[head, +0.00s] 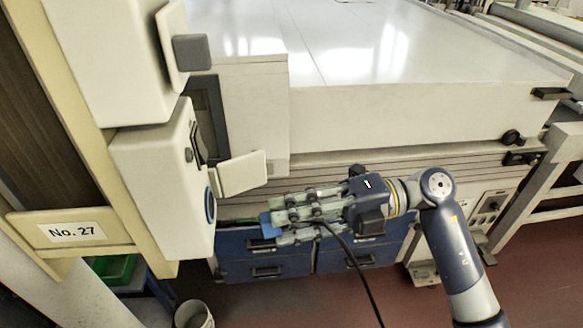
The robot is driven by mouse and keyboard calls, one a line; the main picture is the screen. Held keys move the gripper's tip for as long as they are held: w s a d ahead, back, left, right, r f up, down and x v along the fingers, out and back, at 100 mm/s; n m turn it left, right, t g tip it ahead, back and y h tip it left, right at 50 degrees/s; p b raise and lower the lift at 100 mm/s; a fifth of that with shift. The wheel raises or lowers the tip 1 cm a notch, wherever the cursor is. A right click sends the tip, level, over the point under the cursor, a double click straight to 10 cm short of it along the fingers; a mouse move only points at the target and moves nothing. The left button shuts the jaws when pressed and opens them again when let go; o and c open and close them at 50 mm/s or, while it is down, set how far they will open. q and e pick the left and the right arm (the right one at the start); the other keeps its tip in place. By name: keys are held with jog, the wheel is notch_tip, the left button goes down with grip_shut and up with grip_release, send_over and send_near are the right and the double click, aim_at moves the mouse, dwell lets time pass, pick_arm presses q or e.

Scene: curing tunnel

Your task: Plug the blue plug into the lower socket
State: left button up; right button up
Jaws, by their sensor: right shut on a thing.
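The lower socket (210,205) shows a blue ring, seen edge-on, on the right face of the lower beige box on the post. Its beige flap (241,173) stands out to the right, above the ring. My right gripper (278,220) is to the right of this socket, its fingers pointing left at it. It is shut on the blue plug (266,226), which shows at the fingertips, partly hidden by them. A gap is visible between plug and socket. A black cable (352,258) hangs from behind the fingers. My left gripper is not in view.
An upper box (105,60) with a grey-ended flap (192,52) sits above. A sign (72,232) reads "No. 27". Blue drawers (265,270) and the large white machine (400,100) stand behind my gripper. A bin (194,315) is on the floor below.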

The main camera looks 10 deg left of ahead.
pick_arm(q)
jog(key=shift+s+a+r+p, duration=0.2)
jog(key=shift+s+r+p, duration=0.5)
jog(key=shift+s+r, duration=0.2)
pick_arm(e)
jog(key=r, duration=0.1)
jog(key=r+y, duration=0.1)
jog(key=w+r, duration=0.1)
jog(key=shift+a+r+m+t, duration=0.1)
jog(key=shift+r+m+t, duration=0.3)
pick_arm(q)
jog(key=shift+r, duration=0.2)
pick_arm(e)
jog(key=shift+x, duration=2.95)
pick_arm(q)
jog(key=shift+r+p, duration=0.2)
jog(key=shift+p, duration=0.15)
pick_arm(e)
jog(key=shift+r, duration=0.1)
jog(key=shift+a, duration=0.45)
